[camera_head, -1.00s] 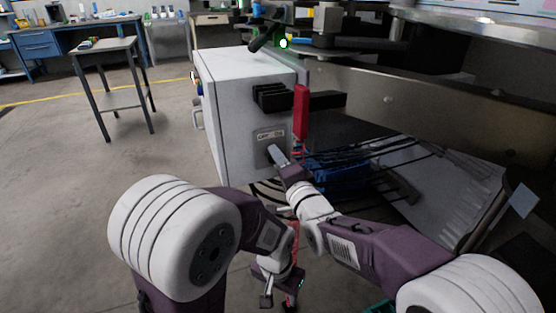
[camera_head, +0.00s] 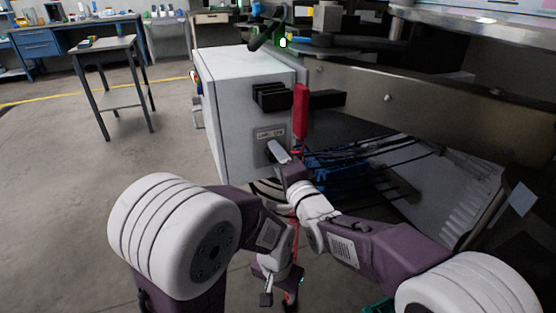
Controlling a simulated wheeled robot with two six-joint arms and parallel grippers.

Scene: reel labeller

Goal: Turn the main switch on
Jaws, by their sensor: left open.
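The main switch's grey plate (camera_head: 263,145) with a small label sits on the front face of the light grey cabinet (camera_head: 232,125). My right gripper (camera_head: 278,152) is right at the lower part of this plate, below the label. It covers the switch handle, so its position is hidden. I cannot tell whether the fingers touch or grip it. My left gripper (camera_head: 278,289) hangs low over the floor, well below the cabinet, open and apart from the switch.
Black blocks (camera_head: 272,96) and a red upright part (camera_head: 301,111) stick out above the switch. Blue parts and dark cables (camera_head: 345,170) lie right of my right gripper, under the machine. A small table (camera_head: 108,52) stands at left on open floor.

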